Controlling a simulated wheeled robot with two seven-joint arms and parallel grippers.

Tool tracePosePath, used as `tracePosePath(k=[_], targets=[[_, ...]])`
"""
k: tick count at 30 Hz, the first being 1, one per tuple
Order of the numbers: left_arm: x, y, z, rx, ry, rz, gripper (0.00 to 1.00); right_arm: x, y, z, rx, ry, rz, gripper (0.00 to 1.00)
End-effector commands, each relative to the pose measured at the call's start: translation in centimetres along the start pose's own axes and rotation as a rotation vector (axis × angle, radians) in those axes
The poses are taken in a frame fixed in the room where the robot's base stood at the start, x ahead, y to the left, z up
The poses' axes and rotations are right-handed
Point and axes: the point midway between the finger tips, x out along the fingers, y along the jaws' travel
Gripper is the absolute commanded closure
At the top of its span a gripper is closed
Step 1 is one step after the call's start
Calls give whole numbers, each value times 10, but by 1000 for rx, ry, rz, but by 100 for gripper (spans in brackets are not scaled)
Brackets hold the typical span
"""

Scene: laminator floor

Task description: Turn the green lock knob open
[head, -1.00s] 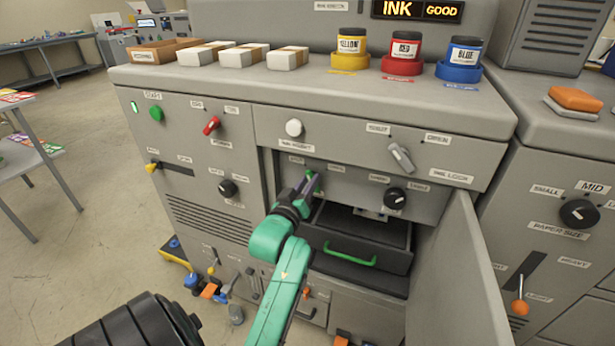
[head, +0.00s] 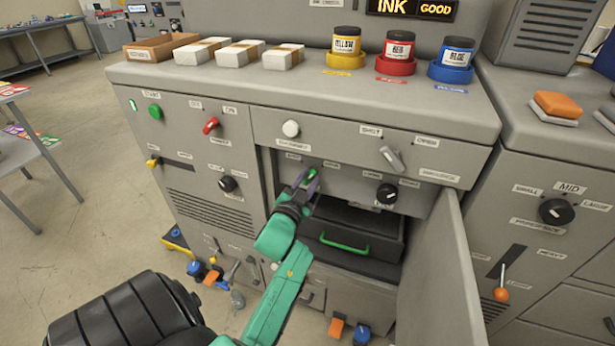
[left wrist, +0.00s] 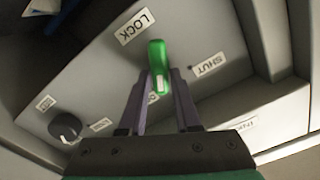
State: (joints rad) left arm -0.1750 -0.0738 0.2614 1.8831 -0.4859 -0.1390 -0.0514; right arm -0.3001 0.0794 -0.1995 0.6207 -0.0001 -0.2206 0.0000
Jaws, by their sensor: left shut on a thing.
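The green lock knob (left wrist: 157,68) stands between the fingers of my left gripper (left wrist: 158,85) in the left wrist view. A LOCK label (left wrist: 135,26) is beside the knob, and a SHUT label (left wrist: 208,64) is to its right. In the head view the green knob (head: 312,174) shows at the tip of my left gripper (head: 306,180), inside the recess above the black drawer. My left gripper is shut on the knob. My right gripper is not in view.
A black drawer with a green handle (head: 345,245) is below the knob. An open grey door (head: 440,275) stands to the right of the recess. A black knob (head: 387,193) is on the same panel. Ink jars and white packs stand on top.

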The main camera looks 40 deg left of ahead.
Motion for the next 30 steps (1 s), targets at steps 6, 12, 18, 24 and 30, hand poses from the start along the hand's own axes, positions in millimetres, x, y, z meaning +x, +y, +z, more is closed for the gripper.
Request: tracePosePath(k=[6,12,18,24,30], targets=[[0,1,0,155,0,0,100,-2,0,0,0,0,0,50],[0,2,0,245,1,-1,100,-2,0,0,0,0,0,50],[0,2,0,287,1,-2,100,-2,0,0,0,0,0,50],[0,2,0,295,1,-2,100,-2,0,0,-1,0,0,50],[0,2,0,294,1,-2,100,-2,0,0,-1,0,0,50]])
